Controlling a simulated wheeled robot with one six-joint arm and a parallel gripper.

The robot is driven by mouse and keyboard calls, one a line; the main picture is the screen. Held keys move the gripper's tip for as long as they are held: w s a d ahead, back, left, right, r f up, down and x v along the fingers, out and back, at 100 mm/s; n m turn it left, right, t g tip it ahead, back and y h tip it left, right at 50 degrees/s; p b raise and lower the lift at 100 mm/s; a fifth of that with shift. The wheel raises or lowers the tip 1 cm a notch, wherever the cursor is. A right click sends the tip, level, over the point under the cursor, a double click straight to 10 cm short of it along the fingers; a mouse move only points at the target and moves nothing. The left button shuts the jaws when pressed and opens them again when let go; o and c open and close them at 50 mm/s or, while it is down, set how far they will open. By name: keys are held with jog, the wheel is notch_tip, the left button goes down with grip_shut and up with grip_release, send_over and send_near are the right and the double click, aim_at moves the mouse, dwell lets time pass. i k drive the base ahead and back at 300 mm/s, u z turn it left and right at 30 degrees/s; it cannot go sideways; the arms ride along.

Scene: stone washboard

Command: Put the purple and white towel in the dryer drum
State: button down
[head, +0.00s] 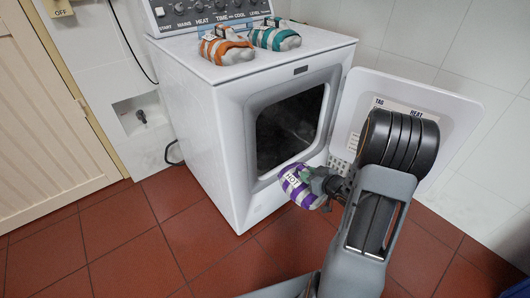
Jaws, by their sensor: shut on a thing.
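The purple and white towel (301,188) is a rolled, striped bundle with a small label on it. My gripper (318,184) is shut on its right side and holds it in the air in front of the dryer, below and near the lower edge of the door opening. The white dryer (208,130) stands against the back wall. Its drum (288,128) shows dark through the open doorway. The dryer door (456,112) is swung open to the right, partly hidden by my arm.
An orange and white towel (226,47) and a teal and white towel (275,38) lie on the dryer top. The open door and tiled wall bound the right side. The red tiled floor (140,235) at the left is clear. A closed cream door (45,110) is at far left.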

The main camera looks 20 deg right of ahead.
aim_at(266, 147)
jog(key=i, duration=0.95)
